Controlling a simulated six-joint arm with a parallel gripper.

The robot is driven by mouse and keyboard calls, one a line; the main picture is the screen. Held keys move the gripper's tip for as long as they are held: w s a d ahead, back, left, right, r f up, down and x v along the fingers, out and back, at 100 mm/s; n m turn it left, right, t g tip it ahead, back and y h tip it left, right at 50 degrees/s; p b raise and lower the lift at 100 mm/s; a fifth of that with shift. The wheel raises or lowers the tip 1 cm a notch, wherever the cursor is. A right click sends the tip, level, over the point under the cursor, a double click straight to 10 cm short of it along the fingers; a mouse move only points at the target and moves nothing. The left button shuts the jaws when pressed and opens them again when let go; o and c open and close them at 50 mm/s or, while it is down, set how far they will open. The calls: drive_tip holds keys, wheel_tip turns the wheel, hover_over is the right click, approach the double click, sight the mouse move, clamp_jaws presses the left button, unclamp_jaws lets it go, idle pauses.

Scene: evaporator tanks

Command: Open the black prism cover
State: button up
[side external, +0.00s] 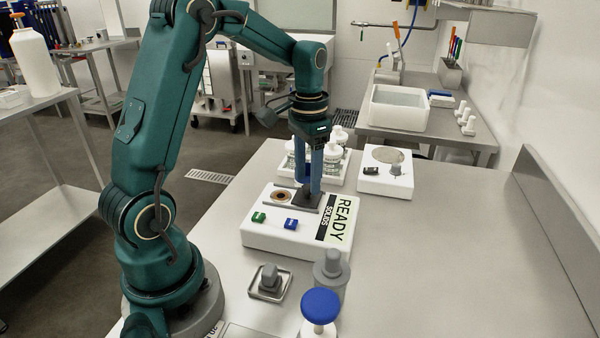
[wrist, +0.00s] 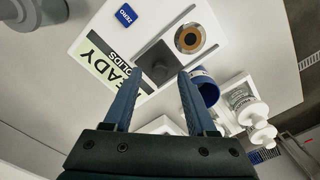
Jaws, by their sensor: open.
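In the wrist view the cover (wrist: 158,63) lies beside the round copper-coloured prism window (wrist: 189,39), which is uncovered. The window also shows in the side view (side external: 281,196). My gripper (side external: 309,188) points down over the cover. I cannot tell whether either finger touches the cover.
The instrument carries a green button (side external: 258,217) and a blue button (side external: 291,224). White bottles (side external: 336,147) stand in a tray behind it. A white box with a round plate (side external: 386,174) is to the right. A blue-topped knob (side external: 321,306) stands in front. The right tabletop is clear.

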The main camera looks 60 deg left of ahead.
sight(308, 186)
drive_tip(key=shift+r, duration=1.9)
drive_tip(key=shift+d, duration=0.1)
drive_tip(key=s+d+r+m+t, duration=0.25)
drive_tip(key=s+d+r, duration=0.25)
drive_tip(key=d+r, duration=0.25)
drive_tip(key=s+d+f+n+t, duration=0.2)
drive_tip(key=s+d+f+t, duration=0.1)
drive_tip(key=s, duration=0.4)
drive_tip(key=shift+s+d+f, duration=0.3)
drive_tip(key=shift+d+f, duration=0.4)
drive_tip(key=shift+d, duration=0.15)
